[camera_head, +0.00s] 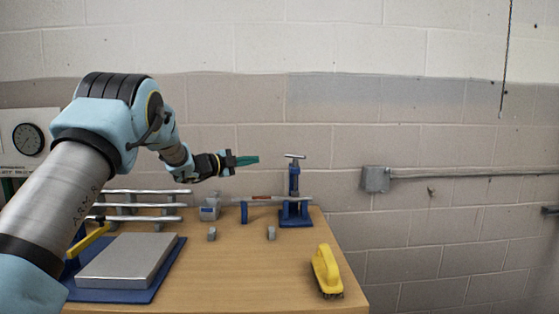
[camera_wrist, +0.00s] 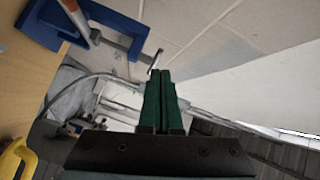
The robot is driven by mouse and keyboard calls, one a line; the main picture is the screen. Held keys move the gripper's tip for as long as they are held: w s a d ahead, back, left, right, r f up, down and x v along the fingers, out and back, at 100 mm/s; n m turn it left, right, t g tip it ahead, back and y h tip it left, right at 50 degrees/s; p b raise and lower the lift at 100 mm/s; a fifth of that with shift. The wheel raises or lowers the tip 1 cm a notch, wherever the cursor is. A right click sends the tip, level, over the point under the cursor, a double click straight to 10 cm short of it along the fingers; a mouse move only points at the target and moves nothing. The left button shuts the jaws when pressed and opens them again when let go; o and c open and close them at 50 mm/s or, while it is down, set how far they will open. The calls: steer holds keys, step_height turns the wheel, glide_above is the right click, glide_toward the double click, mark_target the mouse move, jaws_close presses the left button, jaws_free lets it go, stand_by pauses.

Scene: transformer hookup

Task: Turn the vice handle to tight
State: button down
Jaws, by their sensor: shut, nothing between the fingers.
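The blue vice (camera_head: 296,212) stands at the back right of the wooden table, with its T-shaped grey handle (camera_head: 295,155) on top of an upright screw. A thin grey rod with a red mark (camera_head: 262,197) runs sideways into the vice. My gripper (camera_head: 256,160), with green fingers, is shut and empty in the air to the left of the handle, at about its height in the picture. In the wrist view, the vice (camera_wrist: 98,22) is at the upper left, and the handle bar (camera_wrist: 155,61) appears just beyond the shut fingertips (camera_wrist: 161,72). I cannot tell whether they touch.
A yellow brush (camera_head: 326,270) lies at the table's front right. A metal block on a blue base (camera_head: 127,262) is at the left, near silver rails (camera_head: 130,210). Small grey blocks (camera_head: 271,233) stand mid-table. The front middle of the table (camera_head: 245,275) is clear.

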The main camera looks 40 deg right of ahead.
steer(key=s+d+f+n+t+h+p, duration=0.1)
steer(key=s+f+n+t+h, duration=0.2)
steer(key=s+n, duration=0.5)
steer(key=n+t+y, duration=0.2)
steer(key=n+t, duration=0.2)
steer(key=n, duration=0.6)
glide_toward(301, 158)
steer(key=p+x, duration=0.5)
steer(key=p, duration=0.2)
steer(key=shift+d+r, duration=0.15)
steer(key=shift+d, duration=0.2)
steer(key=shift+w+d, duration=0.3)
steer(key=shift+d, duration=0.2)
